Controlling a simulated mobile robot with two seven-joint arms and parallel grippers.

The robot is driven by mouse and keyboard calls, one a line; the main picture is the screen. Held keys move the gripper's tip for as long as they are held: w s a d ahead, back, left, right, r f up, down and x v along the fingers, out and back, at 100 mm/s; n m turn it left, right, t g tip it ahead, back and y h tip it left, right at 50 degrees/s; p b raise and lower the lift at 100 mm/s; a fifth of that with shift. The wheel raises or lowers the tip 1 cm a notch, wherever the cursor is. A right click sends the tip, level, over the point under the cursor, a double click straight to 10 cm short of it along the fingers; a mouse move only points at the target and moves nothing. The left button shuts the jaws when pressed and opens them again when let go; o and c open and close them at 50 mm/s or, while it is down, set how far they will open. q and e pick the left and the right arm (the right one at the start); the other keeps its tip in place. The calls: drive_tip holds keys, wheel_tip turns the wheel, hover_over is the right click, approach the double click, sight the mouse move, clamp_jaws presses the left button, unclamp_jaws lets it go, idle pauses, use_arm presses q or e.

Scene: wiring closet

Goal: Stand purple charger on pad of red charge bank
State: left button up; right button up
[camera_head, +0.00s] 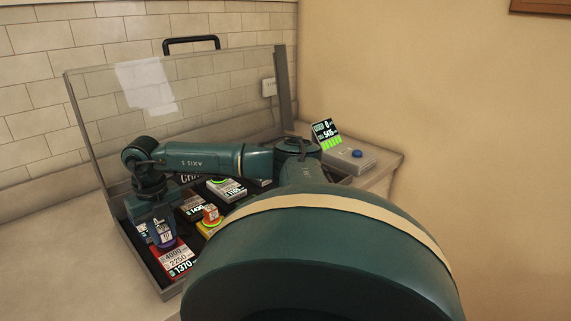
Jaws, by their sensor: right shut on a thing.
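My right gripper (157,222) points down at the front left of the open case. It is shut on the purple charger (164,240), whose upper part is partly hidden by the fingers. The red charge bank (177,262), with white number labels, lies in the case directly under the charger. The charger looks upright over the bank's rear part. I cannot tell whether its base touches the pad, which is mostly hidden. My left gripper is not in view.
The case (134,247) has a clear lid (215,95) standing open behind. Inside, an orange charger (211,214) stands on a yellow bank, near a green-ringed white bank (226,188). My arm hides much of the case.

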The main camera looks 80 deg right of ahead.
drive_tip(key=shift+f, duration=0.1)
drive_tip(key=shift+f, duration=0.25)
drive_tip(key=o, duration=1.1)
drive_tip(key=shift+c, duration=0.2)
